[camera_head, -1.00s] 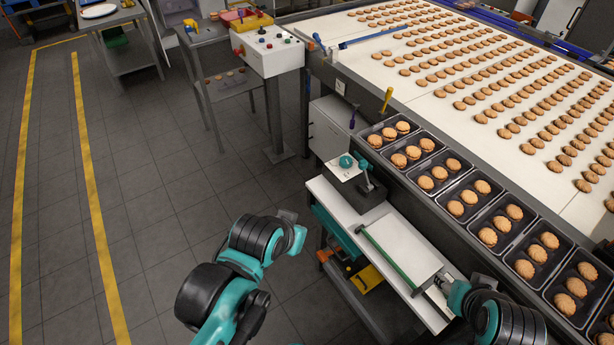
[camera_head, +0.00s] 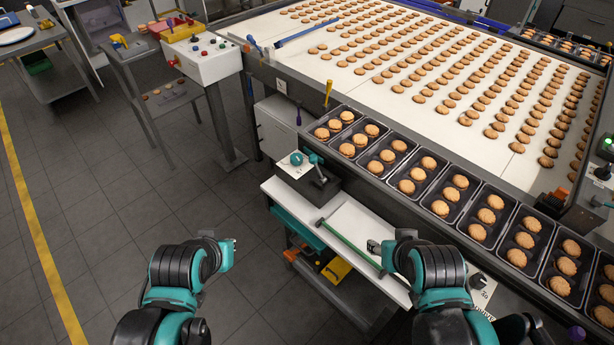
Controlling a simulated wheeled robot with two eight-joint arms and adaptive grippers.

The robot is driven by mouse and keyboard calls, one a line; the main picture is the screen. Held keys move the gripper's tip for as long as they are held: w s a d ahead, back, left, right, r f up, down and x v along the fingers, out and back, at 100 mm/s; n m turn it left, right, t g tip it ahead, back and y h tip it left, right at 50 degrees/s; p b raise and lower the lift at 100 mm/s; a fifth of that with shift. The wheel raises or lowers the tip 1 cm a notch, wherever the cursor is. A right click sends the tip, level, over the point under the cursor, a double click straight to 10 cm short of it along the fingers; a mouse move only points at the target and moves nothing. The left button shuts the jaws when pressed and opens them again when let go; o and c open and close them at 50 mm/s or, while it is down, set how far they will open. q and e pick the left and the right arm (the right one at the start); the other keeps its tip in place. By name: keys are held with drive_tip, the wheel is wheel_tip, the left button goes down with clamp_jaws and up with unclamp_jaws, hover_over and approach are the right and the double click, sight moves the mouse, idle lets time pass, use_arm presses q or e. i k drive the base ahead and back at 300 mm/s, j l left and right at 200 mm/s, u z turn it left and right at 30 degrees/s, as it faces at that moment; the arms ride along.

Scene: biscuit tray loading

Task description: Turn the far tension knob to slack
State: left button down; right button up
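A round teal knob (camera_head: 296,158) sits on a white plate beside a dark bracket with a teal-topped lever (camera_head: 314,160), by the conveyor's near side. A purple knob (camera_head: 577,333) shows at the bottom right edge. A purple-handled part (camera_head: 298,116) stands against the conveyor's side further back. No readable label tells which one is the far tension knob. My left gripper (camera_head: 229,252) is over the floor, left of the bench, apart from these things. My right gripper (camera_head: 374,247) is over the bench's right part, apart from the knobs. The fingers of both are too small to read.
The conveyor (camera_head: 500,140) carries rows of biscuits. Black trays (camera_head: 405,187) of biscuits line its near edge. A white bench (camera_head: 350,222) with a green bar (camera_head: 348,246) lies below. A control box (camera_head: 205,55) stands at the back left. The floor at left is clear.

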sight(297, 159)
drive_tip(key=i+j+z, duration=0.25)
drive_tip(key=z, duration=0.15)
drive_tip(key=i+j+z, duration=0.15)
drive_tip(key=j+z, duration=0.25)
drive_tip(key=j, duration=0.15)
